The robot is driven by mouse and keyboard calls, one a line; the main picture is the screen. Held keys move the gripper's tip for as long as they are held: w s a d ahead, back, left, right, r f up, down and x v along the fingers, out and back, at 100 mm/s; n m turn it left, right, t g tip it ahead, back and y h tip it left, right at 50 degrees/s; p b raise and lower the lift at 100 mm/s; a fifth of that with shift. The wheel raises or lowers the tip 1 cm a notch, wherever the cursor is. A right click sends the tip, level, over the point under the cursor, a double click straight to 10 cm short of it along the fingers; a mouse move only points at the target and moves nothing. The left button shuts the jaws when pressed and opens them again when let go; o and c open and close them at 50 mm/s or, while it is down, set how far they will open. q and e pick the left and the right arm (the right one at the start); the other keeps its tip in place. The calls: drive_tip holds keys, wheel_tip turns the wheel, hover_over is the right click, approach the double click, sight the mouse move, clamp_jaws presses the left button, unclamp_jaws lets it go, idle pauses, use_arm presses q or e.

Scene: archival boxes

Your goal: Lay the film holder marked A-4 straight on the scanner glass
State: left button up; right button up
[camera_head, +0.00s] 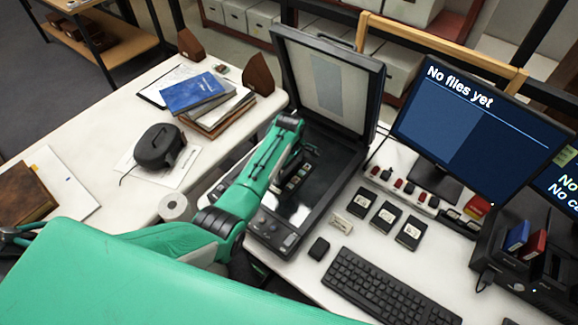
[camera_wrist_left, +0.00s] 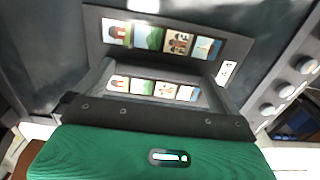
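The film holder (camera_head: 297,180), a dark frame with a row of several small colour pictures, is over the glass of the open scanner (camera_head: 328,185). In the left wrist view the holder (camera_wrist_left: 165,40) shows large just beyond my gripper, with a second, smaller row of pictures below that looks like a reflection. A white tag sits at its right end; I cannot read its mark. My left gripper (camera_head: 305,155) appears shut on the holder. Its fingertips are partly hidden, and I cannot tell whether the holder touches the glass. My right gripper is not in view.
The scanner lid (camera_head: 328,85) stands open behind. Books (camera_head: 195,93) and a dark rounded device (camera_head: 160,147) are on the left table.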

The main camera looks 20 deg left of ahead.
sight(289, 169)
use_arm(q)
drive_tip(key=shift+r, duration=0.25)
wheel_tip(289, 169, up, 12)
drive_tip(key=b, duration=0.1)
drive_tip(key=shift+b, duration=0.35)
drive_tip(key=shift+f, duration=0.1)
